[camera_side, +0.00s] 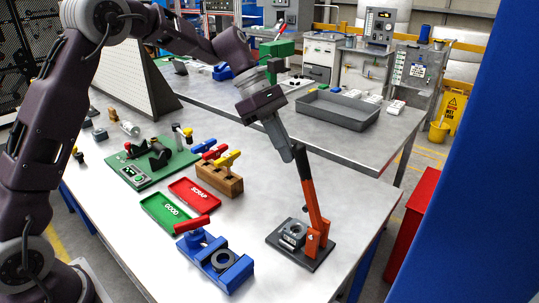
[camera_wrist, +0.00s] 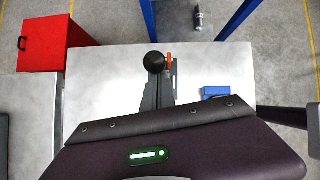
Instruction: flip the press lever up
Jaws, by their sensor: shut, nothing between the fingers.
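The press (camera_side: 290,244) stands on a dark base plate near the front right of the table, with an orange bracket and a metal block. Its lever (camera_side: 312,198) is orange below and dark above; it rises steeply from the bracket, leaning slightly left. My gripper (camera_side: 288,157) is shut and points down at the lever's upper end, close beside it. In the wrist view, a black round knob (camera_wrist: 154,62) shows just beyond my gripper (camera_wrist: 158,82), with a sliver of orange beside it. I cannot tell whether the fingers touch the lever.
A blue vise-like fixture (camera_side: 216,261) with a red handle stands left of the press. Green (camera_side: 166,212) and red (camera_side: 195,193) trays, a wooden block (camera_side: 219,178) with coloured handles and a green-based fixture (camera_side: 146,163) lie further left. The table right of the press is narrow but clear.

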